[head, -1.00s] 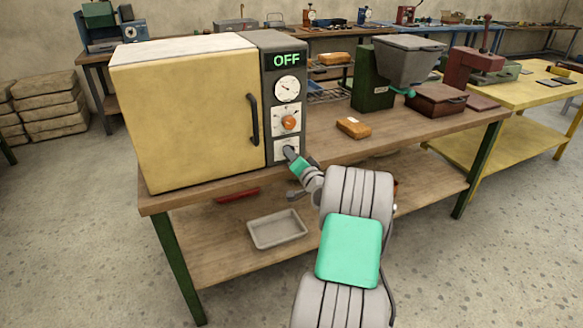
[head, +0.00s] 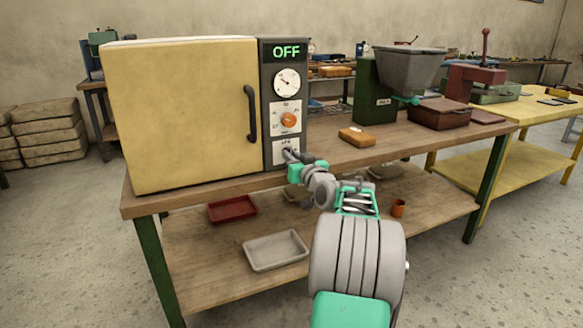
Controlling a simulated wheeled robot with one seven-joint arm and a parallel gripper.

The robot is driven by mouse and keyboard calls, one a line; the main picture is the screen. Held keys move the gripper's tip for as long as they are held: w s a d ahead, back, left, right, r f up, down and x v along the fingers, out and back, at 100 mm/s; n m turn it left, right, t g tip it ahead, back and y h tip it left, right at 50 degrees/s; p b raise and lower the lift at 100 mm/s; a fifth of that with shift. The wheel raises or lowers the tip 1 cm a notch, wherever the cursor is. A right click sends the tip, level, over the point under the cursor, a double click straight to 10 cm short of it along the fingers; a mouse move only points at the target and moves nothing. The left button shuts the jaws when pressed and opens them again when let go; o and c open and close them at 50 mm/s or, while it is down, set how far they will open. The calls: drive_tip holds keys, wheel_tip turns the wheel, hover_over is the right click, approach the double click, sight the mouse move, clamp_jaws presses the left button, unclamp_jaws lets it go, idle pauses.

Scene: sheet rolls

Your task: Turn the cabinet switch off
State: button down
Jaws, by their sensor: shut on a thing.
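The cream cabinet (head: 180,115) stands on the wooden bench, with a dark control panel (head: 268,100) on its right side. The green display (head: 286,51) at the top of the panel reads OFF. Below it are a round dial (head: 287,82) and an orange knob (head: 289,119). The switch plate (head: 279,154) is at the bottom of the panel. My gripper (head: 288,155) reaches in front of this plate from the right and is shut at the switch. The fingers hide the switch itself, so its position cannot be seen.
The cabinet door has a dark handle (head: 251,113) close left of the panel. An orange block (head: 356,137) and a green machine with a grey hopper (head: 408,67) stand on the bench to the right. The lower shelf holds a red tray (head: 232,208) and a grey tray (head: 275,250).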

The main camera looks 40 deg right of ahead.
drive_tip(key=shift+n+b, duration=0.3)
drive_tip(key=c, duration=1.4)
unclamp_jaws()
drive_tip(key=v, duration=0.7)
drive_tip(key=shift+s+p, duration=0.4)
drive_tip(key=shift+p, duration=0.05)
drive_tip(key=shift+a, duration=0.15)
